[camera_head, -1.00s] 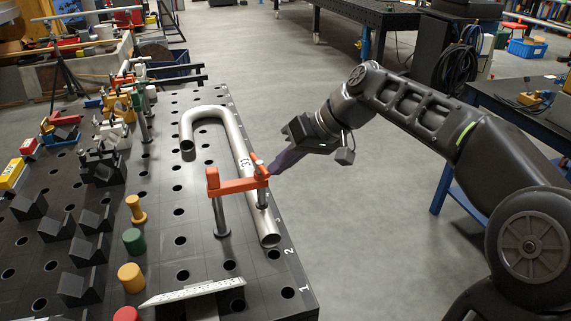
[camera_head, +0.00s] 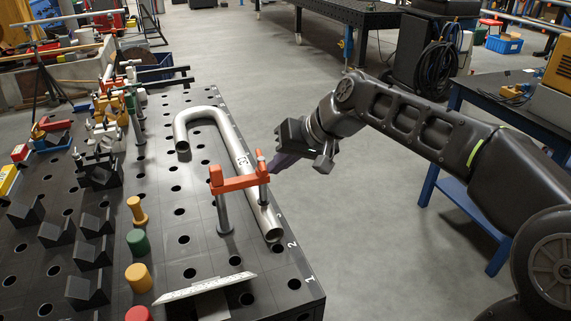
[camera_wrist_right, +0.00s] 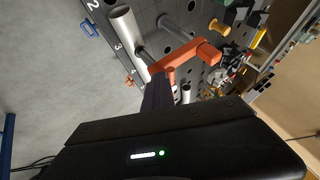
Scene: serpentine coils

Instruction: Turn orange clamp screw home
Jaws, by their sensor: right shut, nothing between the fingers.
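The orange clamp (camera_head: 238,184) stands on a steel post in the perforated table, its arm reaching over the bent steel pipe (camera_head: 240,150). Its upright screw (camera_head: 263,180) is at the arm's right end, above the pipe's straight leg; whether its foot presses on the pipe is unclear. My right gripper (camera_head: 272,168) is shut and empty, its dark fingers right beside the screw's top; I cannot tell whether they touch it. In the right wrist view, the fingers (camera_wrist_right: 157,78) overlap the clamp (camera_wrist_right: 184,61) near its screw end, hiding part of it. My left gripper is out of view.
The black table (camera_head: 180,240) carries dark V-blocks (camera_head: 90,250), several coloured knobs and pegs (camera_head: 138,243), and a steel rule (camera_head: 205,287) in front. Other clamps stand at the back left. Open grey floor lies right of the table.

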